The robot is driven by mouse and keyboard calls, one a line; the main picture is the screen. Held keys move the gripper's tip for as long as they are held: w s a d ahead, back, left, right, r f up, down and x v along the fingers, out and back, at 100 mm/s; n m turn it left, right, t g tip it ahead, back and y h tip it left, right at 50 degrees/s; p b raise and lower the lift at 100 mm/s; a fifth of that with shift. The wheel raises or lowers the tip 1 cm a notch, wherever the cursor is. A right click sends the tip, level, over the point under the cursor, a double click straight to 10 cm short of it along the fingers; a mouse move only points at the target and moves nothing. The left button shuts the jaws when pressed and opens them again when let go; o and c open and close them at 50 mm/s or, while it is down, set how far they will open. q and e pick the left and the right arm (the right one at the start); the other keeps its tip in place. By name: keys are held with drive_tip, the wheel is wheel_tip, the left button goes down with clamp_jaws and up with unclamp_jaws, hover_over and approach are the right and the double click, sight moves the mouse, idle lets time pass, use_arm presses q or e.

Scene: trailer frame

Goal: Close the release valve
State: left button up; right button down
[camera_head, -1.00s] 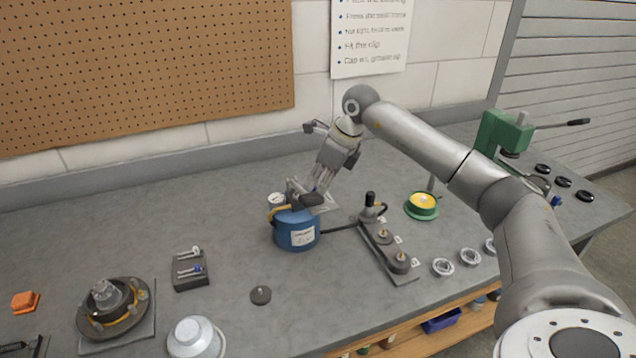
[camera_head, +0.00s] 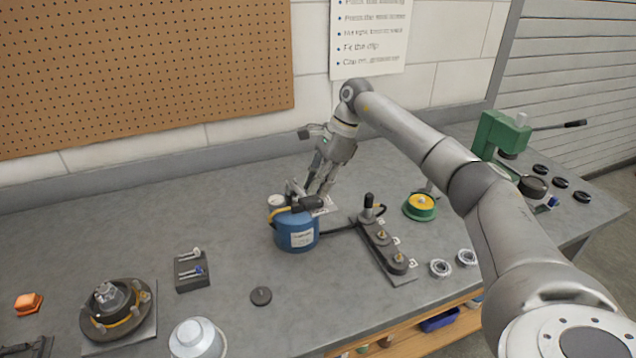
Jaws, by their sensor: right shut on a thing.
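A blue pump tank (camera_head: 298,238) with a white label stands in the middle of the grey bench. A gauge (camera_head: 276,201) and a yellow hose are on its left, and a dark knob or lever sits on its top. My right gripper (camera_head: 316,198) reaches down from behind onto the fittings at the top of the tank and is shut on a part there. The fingers and the dark part (camera_head: 310,203) overlap, so I cannot tell for certain that it is the release valve, nor its turn position. My left gripper is not in view.
A black hose runs right from the tank to a manifold (camera_head: 383,245) with a black handle. A yellow-green round part (camera_head: 420,206) stands right of it. A hub on a plate (camera_head: 116,309) and a small holder (camera_head: 191,272) are at left. My right arm spans the right side.

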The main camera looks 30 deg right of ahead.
drive_tip(key=shift+r, duration=0.1)
idle(0.4)
drive_tip(key=c, duration=1.5)
unclamp_jaws()
drive_tip(key=shift+o, duration=0.2)
drive_tip(key=v, duration=1.2)
drive_tip(key=shift+d, duration=0.15)
drive_tip(key=shift+w, duration=0.1)
